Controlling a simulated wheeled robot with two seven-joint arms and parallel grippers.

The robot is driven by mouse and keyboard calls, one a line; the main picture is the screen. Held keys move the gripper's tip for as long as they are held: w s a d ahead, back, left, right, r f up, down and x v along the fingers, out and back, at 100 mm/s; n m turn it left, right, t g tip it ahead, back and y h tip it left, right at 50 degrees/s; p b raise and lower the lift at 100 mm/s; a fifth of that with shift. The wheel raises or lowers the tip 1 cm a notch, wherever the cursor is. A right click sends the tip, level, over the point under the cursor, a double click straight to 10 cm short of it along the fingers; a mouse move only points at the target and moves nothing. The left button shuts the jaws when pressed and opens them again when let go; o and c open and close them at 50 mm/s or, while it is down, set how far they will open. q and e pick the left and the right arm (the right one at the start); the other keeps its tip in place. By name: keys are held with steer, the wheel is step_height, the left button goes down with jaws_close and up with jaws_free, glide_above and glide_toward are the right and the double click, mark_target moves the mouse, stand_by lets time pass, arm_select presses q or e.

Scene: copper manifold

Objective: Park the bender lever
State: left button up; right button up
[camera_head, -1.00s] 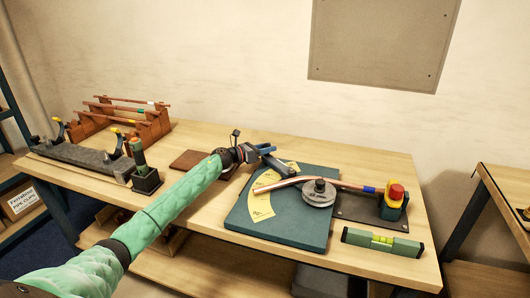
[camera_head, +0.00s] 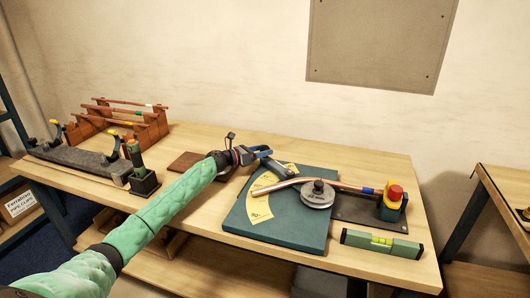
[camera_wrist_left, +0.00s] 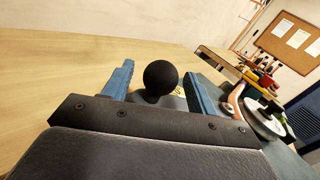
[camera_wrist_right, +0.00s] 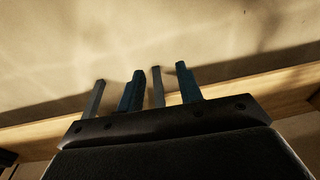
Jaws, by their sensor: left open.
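The bender has a teal base plate (camera_head: 290,238), a round grey die (camera_head: 317,194) and a yellow angle scale (camera_head: 259,207). A copper pipe (camera_head: 285,185) lies across it. My left gripper (camera_head: 264,153) is above the plate's far left corner. In the left wrist view, a black ball knob (camera_wrist_left: 160,77), apparently the lever's end, lies between the open left fingers, with gaps on both sides. The lever's bar is mostly hidden behind the knob and gripper. My right gripper (camera_wrist_right: 160,88) shows only in the right wrist view, fingers apart and empty, facing a wall.
A brown pad (camera_head: 189,165) lies left of the gripper. A clamp fixture (camera_head: 80,157) and a pipe rack (camera_head: 155,128) stand at the left.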

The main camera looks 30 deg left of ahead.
arm_select(q)
steer(key=b+v, duration=0.2)
steer(key=v, duration=0.3)
steer(key=shift+s+a+f, duration=0.1)
steer(key=shift+s+a, duration=0.1)
steer(key=shift+s, duration=0.05)
steer(key=shift+s+a, duration=0.2)
steer(key=shift+s, duration=0.1)
arm_select(e)
step_height(320, 180, up, 10)
steer(key=s, duration=0.1)
steer(key=shift+s, duration=0.35)
steer(key=shift+d, duration=0.1)
